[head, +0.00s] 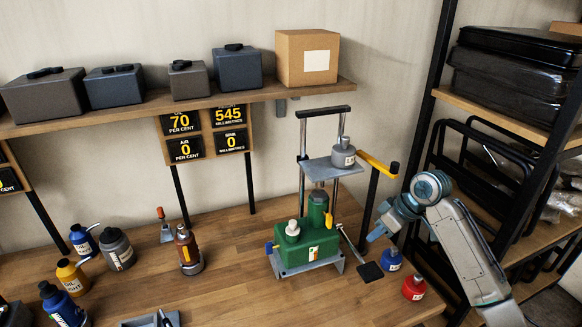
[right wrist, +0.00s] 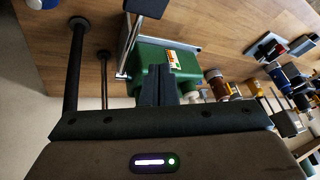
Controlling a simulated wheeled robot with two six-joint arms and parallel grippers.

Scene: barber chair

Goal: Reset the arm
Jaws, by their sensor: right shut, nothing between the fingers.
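My right gripper (head: 376,235) is shut and empty. It hangs over the right part of the bench, to the right of the green jack (head: 307,240) and close above a blue bottle (head: 391,258). In the right wrist view the shut dark fingers (right wrist: 158,82) appear in front of the green jack body (right wrist: 146,56), with nothing between them. My right arm comes in from the lower right. My left gripper is not in view.
The jack's frame bears a plate (head: 325,172) with a grey weight (head: 343,155); a yellow lever (head: 377,165) sticks out right. A red bottle (head: 414,287) stands near my arm. A black-framed rack (head: 440,80) borders the right. Several bottles stand left. The front middle bench is fairly clear.

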